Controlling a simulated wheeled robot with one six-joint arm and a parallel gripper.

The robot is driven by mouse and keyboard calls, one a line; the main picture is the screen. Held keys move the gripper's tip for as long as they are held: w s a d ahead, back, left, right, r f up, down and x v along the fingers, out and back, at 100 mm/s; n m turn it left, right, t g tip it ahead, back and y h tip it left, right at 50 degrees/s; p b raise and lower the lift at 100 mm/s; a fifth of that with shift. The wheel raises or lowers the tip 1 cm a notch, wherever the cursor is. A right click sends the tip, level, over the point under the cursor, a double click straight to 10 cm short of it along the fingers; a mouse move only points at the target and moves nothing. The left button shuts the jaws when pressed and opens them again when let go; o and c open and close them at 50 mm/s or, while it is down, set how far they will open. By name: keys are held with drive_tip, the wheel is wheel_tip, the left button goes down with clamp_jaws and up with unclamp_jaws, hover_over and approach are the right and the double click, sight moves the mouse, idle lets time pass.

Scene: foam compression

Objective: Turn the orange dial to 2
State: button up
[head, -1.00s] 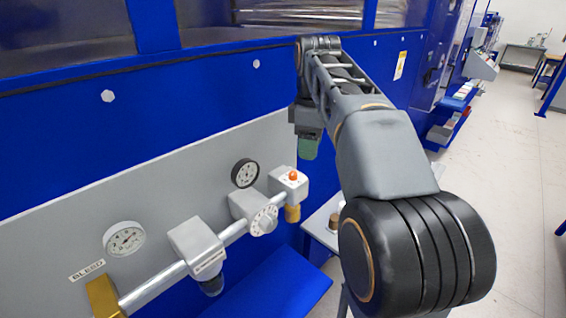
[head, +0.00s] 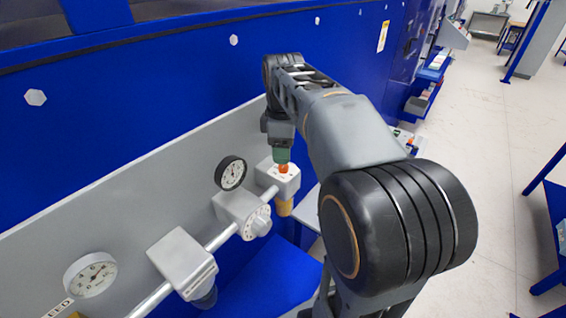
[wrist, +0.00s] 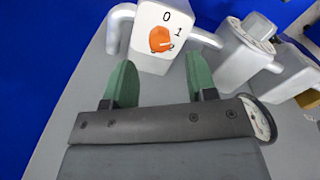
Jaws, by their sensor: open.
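My gripper (head: 282,156) is right above the dial in the head view. In the wrist view its green fingers (wrist: 160,63) are open, spread wider than the dial, with nothing between them. They appear short of the dial; contact cannot be judged.
A white knob (head: 257,222) and a black-rimmed gauge (head: 231,173) stand left of the dial. A grey regulator block (head: 182,262) and a white gauge (head: 90,275) are further left. The grey panel (head: 130,197) lies close behind. Open floor (head: 480,150) is at the right.

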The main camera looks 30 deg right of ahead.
sight(283, 168)
drive_tip(key=shift+f, duration=2.25)
drive_tip(key=c, duration=0.9)
drive_tip(key=shift+m, duration=0.3)
drive_tip(key=m, duration=0.5)
drive_tip(key=shift+m, duration=0.3)
drive_tip(key=m, duration=0.5)
drive_tip(key=shift+p, duration=0.3)
drive_tip(key=shift+m, duration=0.4)
